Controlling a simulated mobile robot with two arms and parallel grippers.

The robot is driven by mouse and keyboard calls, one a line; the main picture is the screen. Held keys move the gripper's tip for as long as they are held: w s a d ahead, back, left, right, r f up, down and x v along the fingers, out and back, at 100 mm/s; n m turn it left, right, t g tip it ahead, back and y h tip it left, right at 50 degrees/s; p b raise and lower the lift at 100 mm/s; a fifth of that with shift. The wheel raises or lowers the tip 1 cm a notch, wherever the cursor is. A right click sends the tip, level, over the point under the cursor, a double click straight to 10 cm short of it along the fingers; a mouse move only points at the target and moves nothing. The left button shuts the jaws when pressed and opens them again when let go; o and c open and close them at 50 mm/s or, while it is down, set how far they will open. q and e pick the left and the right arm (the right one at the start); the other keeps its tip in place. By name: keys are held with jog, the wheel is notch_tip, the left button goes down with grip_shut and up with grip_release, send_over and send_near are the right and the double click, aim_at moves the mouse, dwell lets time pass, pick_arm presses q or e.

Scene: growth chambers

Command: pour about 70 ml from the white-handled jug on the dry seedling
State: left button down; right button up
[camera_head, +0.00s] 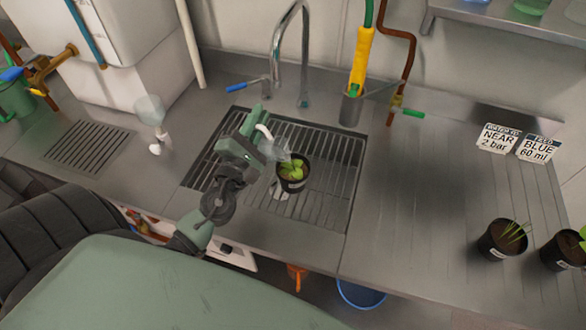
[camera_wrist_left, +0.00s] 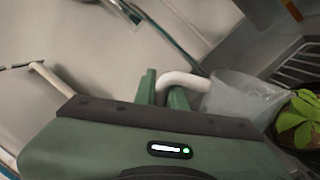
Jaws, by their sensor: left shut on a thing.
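My left gripper (camera_head: 262,118) is shut on the white handle (camera_wrist_left: 183,80) of a clear jug (camera_head: 272,150). The jug hangs above the sink grate, and its body also shows in the left wrist view (camera_wrist_left: 240,98). It looks tipped toward a potted seedling (camera_head: 292,172) with light green leaves in a black pot. The seedling stands on the grate just right of the jug; its leaves show in the left wrist view (camera_wrist_left: 298,120). I cannot make out the water level or any stream. My right gripper is not in view.
A second clear vessel with a white part (camera_head: 150,110) stands left of the sink. A tall tap (camera_head: 304,60) rises behind the grate (camera_head: 335,160). Pots (camera_head: 498,242) stand at the right, with signs reading NEAR 2 bar (camera_head: 498,138) and BLUE 60 ml (camera_head: 538,149). The right counter is mostly clear.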

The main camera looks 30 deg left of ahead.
pick_arm(q)
jog(key=shift+d+r+m+p, duration=0.3)
jog(key=shift+r+m, duration=0.1)
jog(key=shift+m, duration=0.1)
dwell(1.1)
jog(key=shift+d, duration=0.15)
dwell(0.9)
jog(key=shift+a+f+n+b, duration=0.4)
jog(key=shift+f+n+b, duration=0.1)
jog(key=shift+f, duration=0.1)
jog(key=shift+a+f+n+b, duration=0.35)
jog(key=shift+f+n+b, duration=0.15)
jog(key=shift+f, duration=0.05)
jog(key=shift+s+a+r+n+y+p, duration=0.1)
jog(key=shift+a+r+n+y+p, duration=0.3)
jog(key=shift+n+p, duration=0.45)
jog(key=shift+a+n, duration=0.15)
jog(key=shift+n, duration=0.1)
jog(key=shift+s+a+n+g, duration=0.1)
jog(key=shift+a+n+g, duration=0.2)
jog(key=shift+a+n, duration=0.45)
jog(key=shift+s+a+f+n+b, duration=0.1)
jog(key=shift+a+f+n+b, duration=0.15)
jog(key=shift+f+n+b, duration=0.25)
jog(key=shift+w+a+f+n+b, duration=0.1)
jog(key=shift+a+f+n+b, duration=0.25)
jog(key=shift+f, duration=0.3)
jog(key=shift+s+a+f+n+b, duration=0.1)
jog(key=shift+a+f+n+b, duration=0.1)
jog(key=shift+f+b, duration=0.35)
